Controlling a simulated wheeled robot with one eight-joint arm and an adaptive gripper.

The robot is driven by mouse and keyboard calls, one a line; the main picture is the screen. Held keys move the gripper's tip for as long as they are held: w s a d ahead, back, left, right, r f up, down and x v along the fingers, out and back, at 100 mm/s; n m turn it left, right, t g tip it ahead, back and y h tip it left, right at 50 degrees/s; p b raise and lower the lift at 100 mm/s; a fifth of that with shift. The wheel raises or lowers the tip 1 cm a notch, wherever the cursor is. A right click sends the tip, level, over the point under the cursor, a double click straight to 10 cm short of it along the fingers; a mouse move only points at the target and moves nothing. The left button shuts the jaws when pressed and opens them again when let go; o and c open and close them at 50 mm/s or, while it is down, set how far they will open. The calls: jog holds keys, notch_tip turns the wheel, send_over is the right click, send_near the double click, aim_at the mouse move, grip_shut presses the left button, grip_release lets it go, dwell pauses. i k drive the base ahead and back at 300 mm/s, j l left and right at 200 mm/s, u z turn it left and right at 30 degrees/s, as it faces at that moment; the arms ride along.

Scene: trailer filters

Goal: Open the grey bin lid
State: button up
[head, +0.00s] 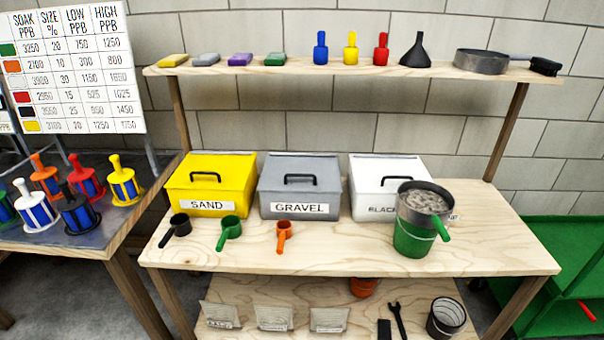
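The grey bin (293,208) labelled GRAVEL stands on the wooden bench, between the yellow and white bins. Its grey lid (302,170) lies flat and closed on top. A black handle (300,179) arches up from the lid's middle. Nothing lies on the lid. My gripper is not in the head view, so its place and whether it holds anything are hidden.
A yellow SAND bin (183,190) and a white bin (368,206) flank the grey bin closely. Black, green and orange scoops (284,236) lie in front. A green bucket (412,240) bears a grey pan of gravel. A shelf (345,70) with bottles runs above.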

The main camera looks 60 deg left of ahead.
aim_at(289, 172)
jog(key=u, duration=2)
jog(key=i+u, duration=0.1)
jog(key=i+l+z, duration=0.1)
jog(key=i, duration=0.45)
jog(key=i+l, duration=0.2)
jog(key=i, duration=0.4)
jog(key=l+z, duration=0.05)
